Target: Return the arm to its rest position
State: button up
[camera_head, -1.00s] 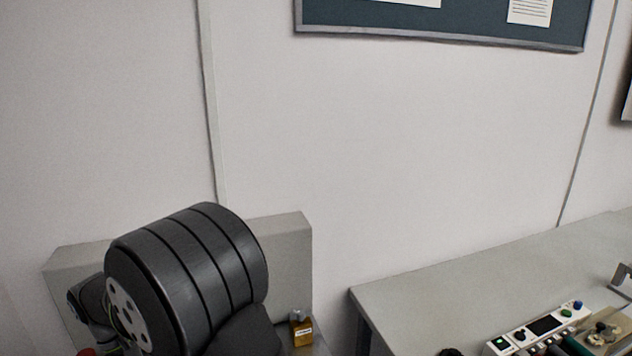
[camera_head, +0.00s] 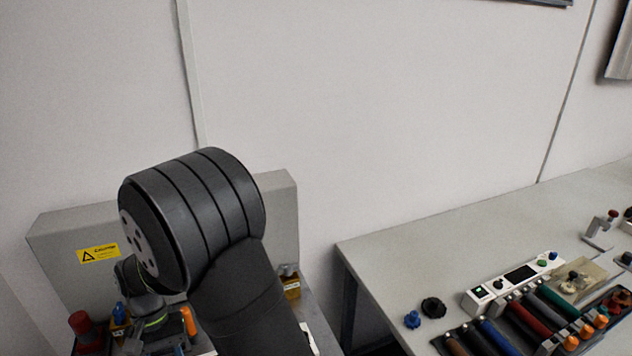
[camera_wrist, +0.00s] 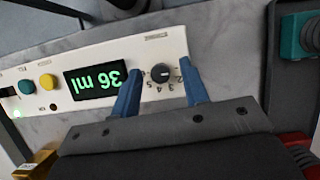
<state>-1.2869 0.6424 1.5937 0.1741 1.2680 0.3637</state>
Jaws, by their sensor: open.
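My arm rises in the head view, its large dark joint in front of the grey machine panel. Past the fingers is a white control panel (camera_wrist: 45,70) with a green display reading "36 ml", a dark knob (camera_wrist: 161,73), and yellow and green buttons. The fingertips appear close to the panel beside the knob; I cannot tell whether they touch it. In the head view the gripper itself cannot be made out behind the arm.
A grey bench (camera_head: 430,243) on the right holds another white control box (camera_head: 512,284), coloured rollers, a blue knob (camera_head: 412,319) and a black knob (camera_head: 433,307). A small amber bottle (camera_head: 290,287) stands right of my arm.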

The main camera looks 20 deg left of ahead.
jog(key=m+y, duration=0.1)
jog(key=m, duration=0.2)
jog(key=m+g, duration=0.1)
jog(key=m, duration=0.2)
jog(key=shift+w+d+y, duration=0.1)
jog(key=shift+d+y, duration=0.05)
jog(key=shift+y, duration=0.25)
jog(key=o, duration=1.1)
jog(key=shift+w, duration=0.1)
jog(key=shift+o, duration=1)
jog(key=w+a+r+n, duration=0.1)
jog(key=w+r, duration=0.3)
jog(key=w, duration=0.3)
jog(key=shift+a+y, duration=0.15)
jog(key=shift+y, duration=0.25)
jog(key=w+d+r+n+t, duration=0.1)
jog(key=w+d+r, duration=0.4)
jog(key=w, duration=0.4)
jog(key=w+d+r+n+t, duration=0.2)
jog(key=w+d+r, duration=0.1)
jog(key=w+r, duration=0.5)
jog(key=w+d+r+n+t, duration=0.1)
jog(key=w+d+r, duration=0.2)
jog(key=w+r, duration=0.5)
notch_tip(320, 180, down, 12)
jog(key=w, duration=0.1)
jog(key=shift+w+d+f, duration=0.15)
jog(key=shift+w+d, duration=0.05)
jog(key=shift+w, duration=0.05)
